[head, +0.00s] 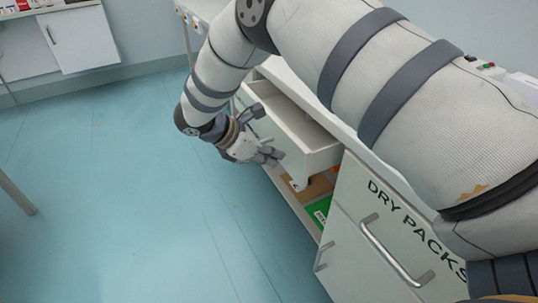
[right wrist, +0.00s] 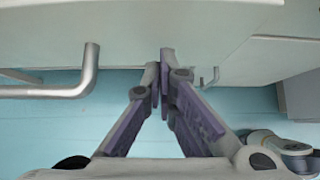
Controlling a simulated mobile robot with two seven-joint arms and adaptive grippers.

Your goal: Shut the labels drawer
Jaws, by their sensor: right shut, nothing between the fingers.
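A white drawer (head: 316,147) stands pulled out of the cabinet in the middle of the head view. Its inside shows partly, and my right arm covers some of it. No "labels" lettering shows on it, so I cannot confirm it is the labels drawer. My right gripper (head: 271,155) is shut and empty, close to the outer face of the drawer front; I cannot tell whether they touch. In the right wrist view the closed fingers (right wrist: 164,85) point at a pale front panel (right wrist: 190,25), with a metal bar handle (right wrist: 83,77) to their left. My left gripper is out of view.
Below the drawer is an open space with a brown box (head: 313,188) and a green item (head: 319,210). A front lettered "DRY PACKS" (head: 375,255) with a bar handle adjoins at right. The blue floor (head: 110,190) at left is mostly clear. Another white cabinet (head: 80,38) stands far left.

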